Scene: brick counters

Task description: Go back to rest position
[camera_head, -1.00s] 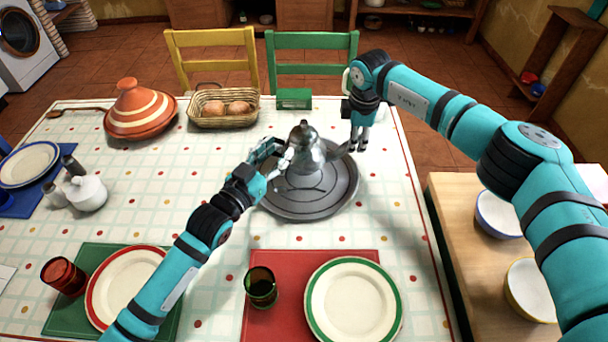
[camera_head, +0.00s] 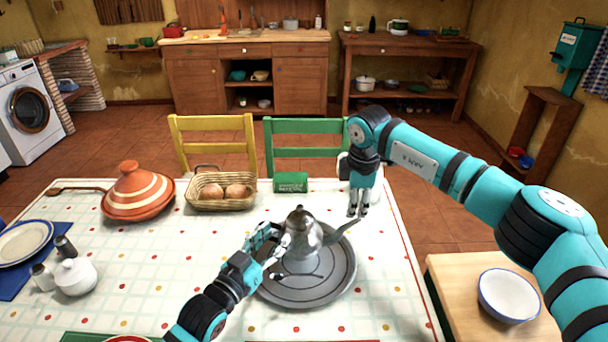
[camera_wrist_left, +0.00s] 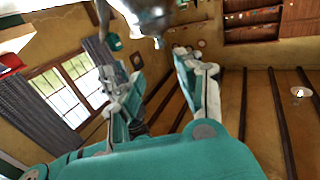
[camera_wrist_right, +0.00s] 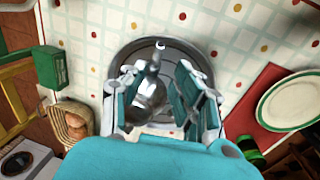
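A shiny metal teapot (camera_head: 300,240) stands upright on a round grey tray (camera_head: 318,293) on the table. My left gripper (camera_head: 275,240) is at the teapot's left side, with its fingers apart; whether it touches the pot cannot be told. In the left wrist view the fingers (camera_wrist_left: 155,75) are spread, with the teapot (camera_wrist_left: 150,14) beyond them. My right gripper (camera_head: 358,208) hangs pointing down above the tray's right edge, near the spout. In the right wrist view its fingers (camera_wrist_right: 160,80) are apart and empty, with the teapot (camera_wrist_right: 145,100) seen below between them.
The tablecloth (camera_head: 150,260) holds a tagine (camera_head: 138,195), a bread basket (camera_head: 222,193), a small green box (camera_head: 290,182) and a white pot (camera_head: 76,277). Yellow (camera_head: 212,125) and green (camera_head: 310,130) chairs stand behind. A wooden counter (camera_head: 450,290) with a bowl (camera_head: 508,296) is at right.

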